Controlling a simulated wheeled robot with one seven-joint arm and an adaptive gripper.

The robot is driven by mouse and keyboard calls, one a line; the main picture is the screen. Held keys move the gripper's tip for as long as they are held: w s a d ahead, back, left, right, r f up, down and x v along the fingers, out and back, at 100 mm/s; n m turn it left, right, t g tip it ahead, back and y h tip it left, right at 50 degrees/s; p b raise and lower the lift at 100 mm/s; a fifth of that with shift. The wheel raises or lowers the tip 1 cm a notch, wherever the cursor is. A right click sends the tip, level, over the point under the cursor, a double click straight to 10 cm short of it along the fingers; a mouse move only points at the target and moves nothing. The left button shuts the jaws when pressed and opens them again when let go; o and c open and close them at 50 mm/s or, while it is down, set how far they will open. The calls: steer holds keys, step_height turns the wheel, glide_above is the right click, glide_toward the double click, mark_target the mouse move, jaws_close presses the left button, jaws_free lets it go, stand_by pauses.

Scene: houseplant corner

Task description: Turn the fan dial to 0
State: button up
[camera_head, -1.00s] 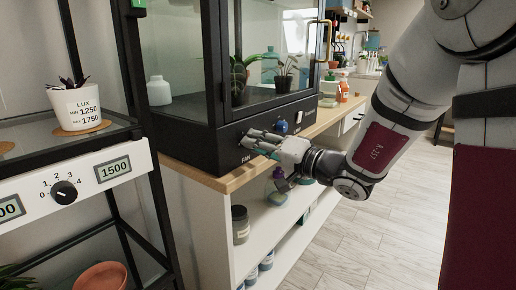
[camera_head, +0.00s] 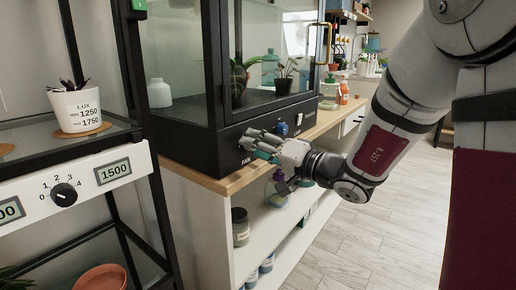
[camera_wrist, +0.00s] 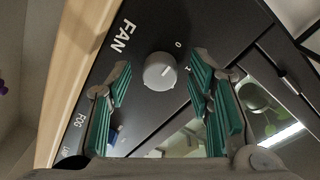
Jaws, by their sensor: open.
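The fan dial (camera_wrist: 160,71) is a round pale grey knob on the black front panel of the glass cabinet, beside the word FAN. In the wrist view a 0 mark is printed up and right of it, and another mark, hard to read, lies to its right. I cannot tell for sure where its pointer stands. My gripper (camera_head: 252,146) is open in front of the panel. In the wrist view its green-padded fingers lie to the left and right of the dial, with gaps on both sides. In the head view the gripper hides the dial.
A blue knob (camera_head: 281,130) and a small white switch (camera_head: 299,118) sit farther right on the panel. The wooden counter edge (camera_head: 222,183) runs just below it. Shelves with jars (camera_head: 240,227) lie under the counter. Another dial (camera_head: 64,195) is on the left rack.

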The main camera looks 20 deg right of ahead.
steer(key=v, duration=1.2)
steer(key=s+a+f+n+g+y, duration=0.2)
steer(key=s+a+n+g, duration=0.4)
steer(key=s+a+g, duration=1)
steer(key=s+d+f+h+p, duration=0.1)
steer(key=s+d+f+h, duration=0.2)
steer(key=s, duration=0.4)
steer(key=s+d+f+h, duration=0.2)
steer(key=s+d+h, duration=0.1)
steer(key=s+h, duration=0.35)
steer(key=s+d+r+m+t+h+p, duration=0.1)
steer(key=d+h, duration=0.1)
steer(key=d, duration=0.2)
step_height(320, 180, up, 39)
steer(key=t+p, duration=0.4)
steer(key=p, duration=3.3)
steer(key=shift+s, duration=0.3)
